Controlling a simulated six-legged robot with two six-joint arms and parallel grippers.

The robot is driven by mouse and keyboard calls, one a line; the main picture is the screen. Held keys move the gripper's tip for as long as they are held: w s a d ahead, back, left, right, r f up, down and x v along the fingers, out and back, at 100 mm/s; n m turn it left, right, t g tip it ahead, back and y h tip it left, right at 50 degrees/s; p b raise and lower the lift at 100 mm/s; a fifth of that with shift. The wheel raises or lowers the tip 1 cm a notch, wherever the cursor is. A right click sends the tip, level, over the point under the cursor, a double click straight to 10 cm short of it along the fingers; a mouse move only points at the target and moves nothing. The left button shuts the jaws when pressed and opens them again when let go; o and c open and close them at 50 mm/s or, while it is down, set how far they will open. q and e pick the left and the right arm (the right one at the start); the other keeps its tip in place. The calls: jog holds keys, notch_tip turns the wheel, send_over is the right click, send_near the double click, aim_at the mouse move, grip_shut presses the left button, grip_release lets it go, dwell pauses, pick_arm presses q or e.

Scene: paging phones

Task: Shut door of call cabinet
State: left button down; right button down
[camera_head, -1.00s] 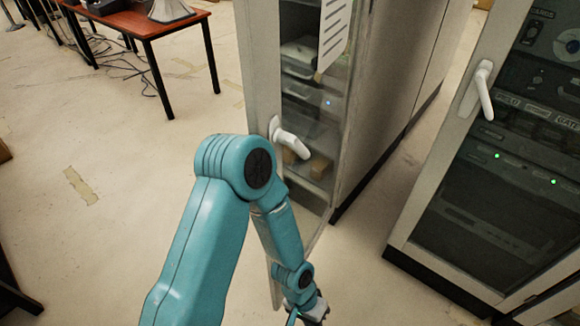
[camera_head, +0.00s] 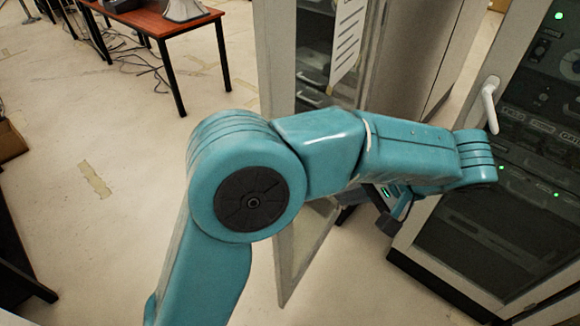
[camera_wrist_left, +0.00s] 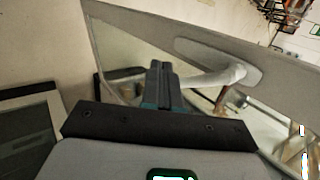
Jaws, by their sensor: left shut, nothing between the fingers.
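The door (camera_head: 277,60) of the cabinet on the left stands open, with a pale frame and a glass pane; a printed sheet hangs near its top. My left arm crosses in front of it and hides its handle in the head view. The lower frame corner shows below the arm. In the left wrist view, the white handle (camera_wrist_left: 215,78) stands out from the door frame (camera_wrist_left: 130,38). My left gripper (camera_wrist_left: 163,80) is shut and empty, its fingertips close to the handle's free end; I cannot tell if they touch. My right gripper is not in view.
A second cabinet (camera_head: 440,240) with a white handle and green lights stands shut on the right, close behind my left forearm in the picture. A red-brown table (camera_head: 160,22) with cables beneath is at the back left.

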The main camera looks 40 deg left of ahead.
pick_arm(q)
notch_tip(320, 180, up, 6)
jog(key=n+y, duration=0.1)
jog(key=s+a+f+p, duration=0.1)
jog(key=s+a+f, duration=0.1)
jog(key=a+f, duration=0.4)
jog(key=a, duration=0.5)
jog(key=shift+a+f+n+p, duration=0.3)
jog(key=shift+a+f, duration=0.05)
jog(key=shift+f, duration=0.05)
jog(key=shift+s+a, duration=0.15)
jog(key=shift+a, duration=0.05)
